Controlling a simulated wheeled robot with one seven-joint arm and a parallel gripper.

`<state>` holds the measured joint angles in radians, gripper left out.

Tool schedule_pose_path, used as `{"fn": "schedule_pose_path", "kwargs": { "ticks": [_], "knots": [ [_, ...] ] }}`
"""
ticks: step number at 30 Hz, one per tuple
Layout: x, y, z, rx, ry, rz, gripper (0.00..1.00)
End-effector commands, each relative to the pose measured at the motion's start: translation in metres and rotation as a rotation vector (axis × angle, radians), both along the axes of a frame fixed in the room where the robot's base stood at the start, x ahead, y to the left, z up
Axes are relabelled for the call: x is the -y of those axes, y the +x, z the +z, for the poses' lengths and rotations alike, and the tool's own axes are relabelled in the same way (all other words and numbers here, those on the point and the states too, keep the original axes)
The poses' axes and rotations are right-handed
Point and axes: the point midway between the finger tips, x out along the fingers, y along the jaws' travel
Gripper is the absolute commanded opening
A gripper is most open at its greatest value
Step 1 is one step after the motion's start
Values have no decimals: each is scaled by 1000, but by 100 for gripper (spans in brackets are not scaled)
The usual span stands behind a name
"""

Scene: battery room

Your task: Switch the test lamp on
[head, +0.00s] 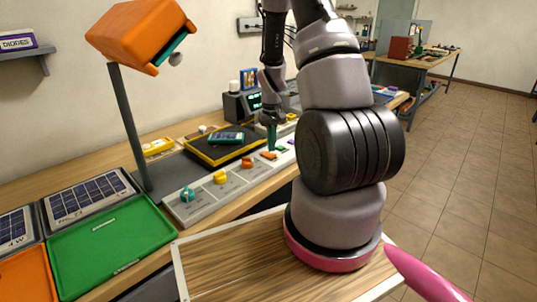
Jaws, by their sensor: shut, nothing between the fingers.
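An orange lamp head (141,36) sits tilted on a dark post (128,125) at the left. A grey ball hangs below its teal underside, and I see no glow. A long pale control strip (209,206) lies along the table's front edge. It carries a teal knob (187,194), a yellow control (220,177), an orange control (247,163), a flat orange one (269,155) and a green one (281,149). My gripper (272,148) points down, shut and empty, over the strip by the flat orange and green controls. I cannot tell whether it touches either. My arm hides the strip's far end.
A green tray (110,245), an orange tray (28,275) and solar panels (88,194) lie at the left. A black and yellow tray with a teal device (227,138) stands behind the strip. A dark box with a display (241,106) is behind my gripper. Open floor lies right.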

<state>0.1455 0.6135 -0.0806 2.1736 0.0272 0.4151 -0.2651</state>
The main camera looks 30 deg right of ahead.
Motion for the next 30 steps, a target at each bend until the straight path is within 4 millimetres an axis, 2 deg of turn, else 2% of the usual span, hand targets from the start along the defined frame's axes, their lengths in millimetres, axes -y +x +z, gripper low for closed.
{"fn": "schedule_pose_path", "kwargs": {
  "ticks": [30],
  "knots": [
    [0, 0, -15, 0, 0, 0, 0]
  ]
}}
